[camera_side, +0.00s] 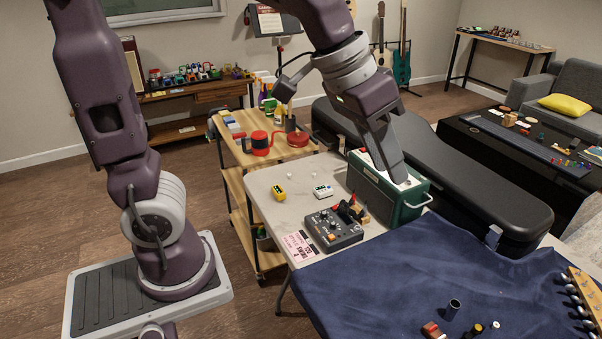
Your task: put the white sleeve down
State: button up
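My gripper (400,178) points down at the green amplifier box (412,202), over the right part of its pale top panel. Its fingers are seen edge-on, so I cannot tell whether they are open or shut. A small pale spot shows by the fingertips; I cannot tell whether it is a sleeve or part of the panel. A small light grey, sleeve-like piece (493,236) shows at the near end of the black guitar case (475,200), by the blue cloth; it may be a case latch. No white sleeve can be made out for certain.
The blue cloth (400,280) holds a dark open cylinder (453,308), a red block (431,329) and a guitar headstock (585,295). A grey mixer-like unit (334,229), a yellow pedal (279,193) and a white pedal (323,191) stand on the pale table. The cloth's middle is clear.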

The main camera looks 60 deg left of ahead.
jog(key=s+a+f+y, duration=0.1)
jog(key=s+a, duration=0.2)
jog(key=s, duration=0.5)
jog(key=s+a+f+n+y, duration=0.1)
jog(key=s+a, duration=0.2)
jog(key=s, duration=0.5)
jog(key=shift+a+n+t+y, duration=0.3)
jog(key=shift+a+t, duration=0.05)
jog(key=shift+t, duration=0.05)
jog(key=shift+s, duration=0.1)
jog(key=shift+o, duration=1.1)
